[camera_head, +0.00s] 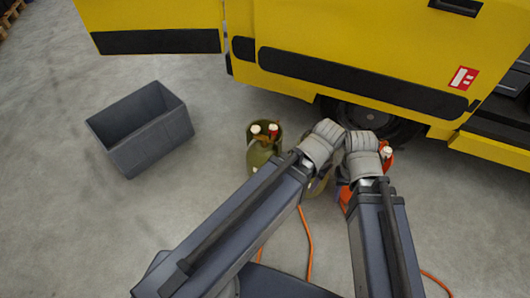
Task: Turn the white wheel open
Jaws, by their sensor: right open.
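An olive-green cylinder (258,158) stands on the floor left of my grippers, with small white and red fittings (264,129) on top. An orange-red cylinder (386,160) stands at the right, mostly behind my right arm, with a small white fitting (387,151) on top. I cannot tell which white fitting is the wheel. My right gripper (361,145) is open, just left of the orange-red cylinder's top. My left gripper (325,138) is close beside it, between the two cylinders. Its fingers are hidden by its own wrist, so its state is unclear. Another object below the grippers is mostly covered.
A yellow vehicle (345,40) with a dark tyre (385,120) stands close behind the cylinders. An open grey bin (155,148) is on the floor at the left. Orange hoses (308,240) lie on the floor below my arms.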

